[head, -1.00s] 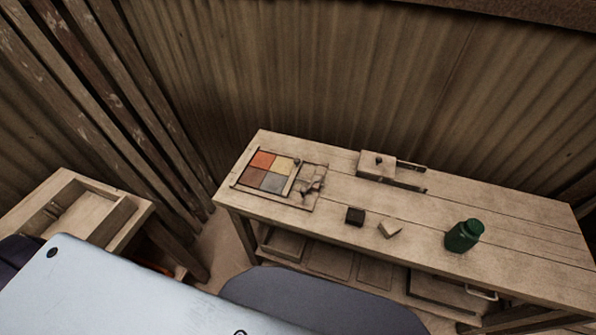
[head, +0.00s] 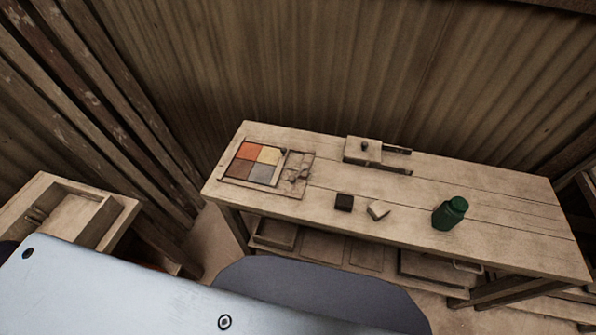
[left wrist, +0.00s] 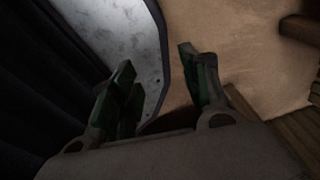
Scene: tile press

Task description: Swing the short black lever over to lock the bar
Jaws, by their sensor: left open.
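The tile press (head: 232,178) is at the left end of the workbench in the head view, a wooden frame with orange, yellow, brown and grey tiles. A pale bar (head: 279,168) runs along the right side of the tiles. A small dark piece (head: 283,150) at the bar's far end may be the short black lever; it is too small to tell its angle. My left gripper (left wrist: 160,66) shows in the left wrist view, open and empty, its fingers apart. It is not in the head view and is away from the press. My right gripper is not in view.
The workbench (head: 490,235) also carries a wooden block with a knob (head: 363,151), a dark cube (head: 344,202), a pale wedge (head: 378,210) and a green bottle (head: 450,213). A low wooden tray table (head: 120,212) stands left. Corrugated walls close the back.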

